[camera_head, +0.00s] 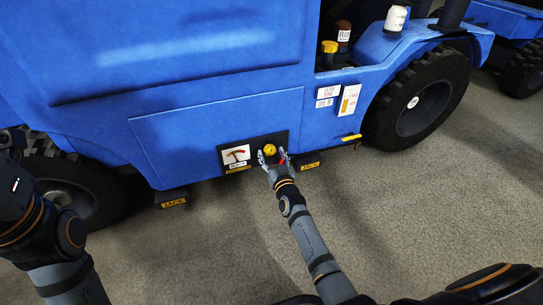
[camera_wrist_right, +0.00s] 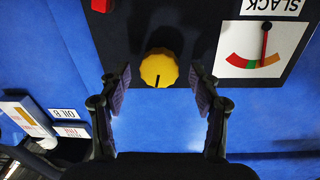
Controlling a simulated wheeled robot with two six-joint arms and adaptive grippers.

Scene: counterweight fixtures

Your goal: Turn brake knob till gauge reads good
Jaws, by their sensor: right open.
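The yellow brake knob (camera_head: 270,150) sits on a dark panel (camera_head: 225,167) on the blue vehicle's side. In the right wrist view the knob (camera_wrist_right: 159,68) has a dark mark on its rim. My right gripper (camera_head: 272,156) is at the knob, open, with one finger on each side and visible gaps to it. The white gauge (camera_head: 236,154) is left of the knob. In the wrist view the gauge (camera_wrist_right: 240,35) appears inverted; its needle points near the border between the orange-brown and green bands. My left gripper is out of view; only my left arm shows.
A red part (camera_wrist_right: 102,5) is on the panel beside the knob. An upside-down "SLACK" label (camera_wrist_right: 272,8) adjoins the gauge. Black jack pads (camera_head: 173,199) stick out below the vehicle. A large tyre (camera_head: 420,100) stands right of the panel. The floor in front is open.

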